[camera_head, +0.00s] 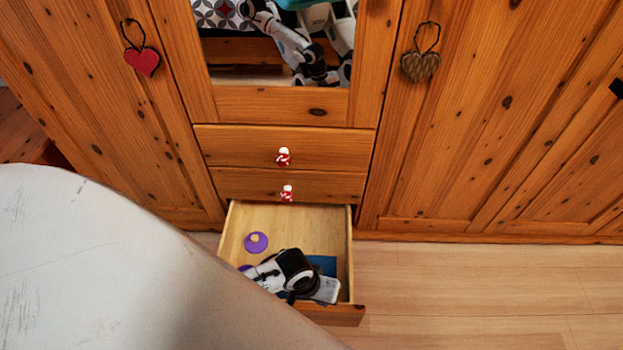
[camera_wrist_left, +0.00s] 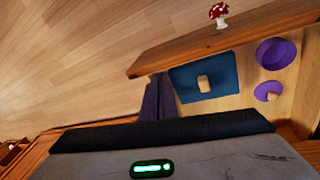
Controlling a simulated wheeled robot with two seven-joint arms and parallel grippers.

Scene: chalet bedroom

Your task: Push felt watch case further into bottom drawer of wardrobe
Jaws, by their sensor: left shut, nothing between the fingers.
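The bottom drawer (camera_head: 330,228) of the wardrobe is pulled open. A flat dark-blue square, which looks like the felt watch case (camera_wrist_left: 192,86), lies in it near the drawer front and has a small tan piece on top. In the head view the case (camera_head: 322,265) is partly hidden by my left gripper (camera_head: 312,290). That gripper is over the front right part of the drawer. In the left wrist view its dark fingers (camera_wrist_left: 158,97) are together and empty, close beside the case's left edge; contact is unclear. My right gripper is out of view.
A purple disc with a tan knob (camera_head: 256,243) lies farther back in the drawer; a purple round dish (camera_wrist_left: 276,53) is beside it. The drawer front (camera_wrist_left: 225,35) has a red-and-white mushroom knob (camera_wrist_left: 219,12). Two shut drawers (camera_head: 240,148) sit above. Floor (camera_head: 460,290) at right is clear.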

